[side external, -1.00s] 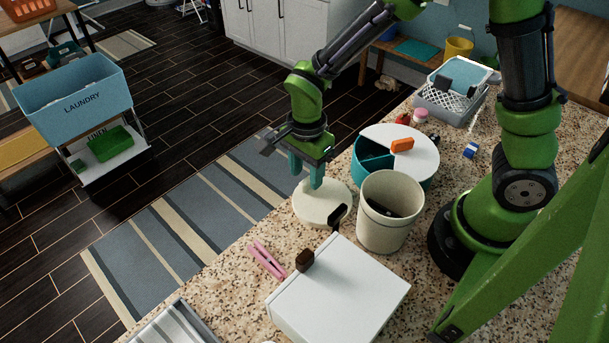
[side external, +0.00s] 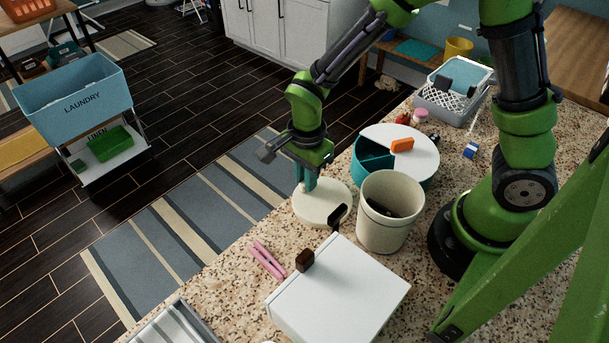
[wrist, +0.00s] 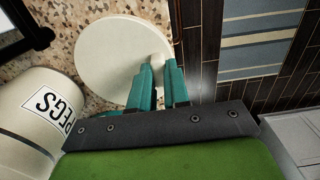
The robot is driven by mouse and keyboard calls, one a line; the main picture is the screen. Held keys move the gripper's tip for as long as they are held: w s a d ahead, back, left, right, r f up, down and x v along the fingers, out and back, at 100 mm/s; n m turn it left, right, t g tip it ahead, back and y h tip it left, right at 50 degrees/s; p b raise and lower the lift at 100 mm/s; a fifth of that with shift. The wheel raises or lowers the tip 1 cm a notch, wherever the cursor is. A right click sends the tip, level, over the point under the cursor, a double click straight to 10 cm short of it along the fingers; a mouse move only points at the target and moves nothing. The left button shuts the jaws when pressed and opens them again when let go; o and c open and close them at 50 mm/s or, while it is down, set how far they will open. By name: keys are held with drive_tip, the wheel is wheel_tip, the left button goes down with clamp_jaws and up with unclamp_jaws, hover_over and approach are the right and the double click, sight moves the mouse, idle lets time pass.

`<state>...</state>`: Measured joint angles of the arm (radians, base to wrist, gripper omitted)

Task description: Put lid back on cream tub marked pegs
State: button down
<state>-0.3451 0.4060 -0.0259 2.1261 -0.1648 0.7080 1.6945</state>
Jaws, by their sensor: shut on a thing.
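The round cream lid (side external: 318,212) lies flat on the speckled counter near its edge, to the left of the cream tub. The cream tub (side external: 385,235) stands upright and open, with dark contents inside. In the wrist view the tub (wrist: 25,125) shows its PEGS label at the left, and the lid (wrist: 105,60) is beyond my fingers. My gripper (side external: 308,186) points down over the lid with its teal fingers close together, shut on the lid's small raised knob. In the wrist view my gripper (wrist: 160,72) partly hides the knob.
A teal round container (side external: 425,160) with a white top and orange handle stands behind the tub. The counter's edge and floor lie left of the lid.

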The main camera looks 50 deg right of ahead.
sight(324, 198)
wheel_tip(324, 198, up, 14)
drive_tip(key=s+d+r, duration=0.1)
drive_tip(key=s+r, duration=0.2)
drive_tip(key=s, duration=0.4)
drive_tip(key=s+d+r, duration=0.1)
drive_tip(key=s+r, duration=0.1)
drive_tip(key=s, duration=0.4)
wheel_tip(324, 198, down, 6)
drive_tip(key=shift+s+f, duration=0.1)
drive_tip(key=shift+f, duration=0.1)
idle(2.0)
drive_tip(key=c, duration=1)
unclamp_jaws()
drive_tip(key=shift+o, duration=0.3)
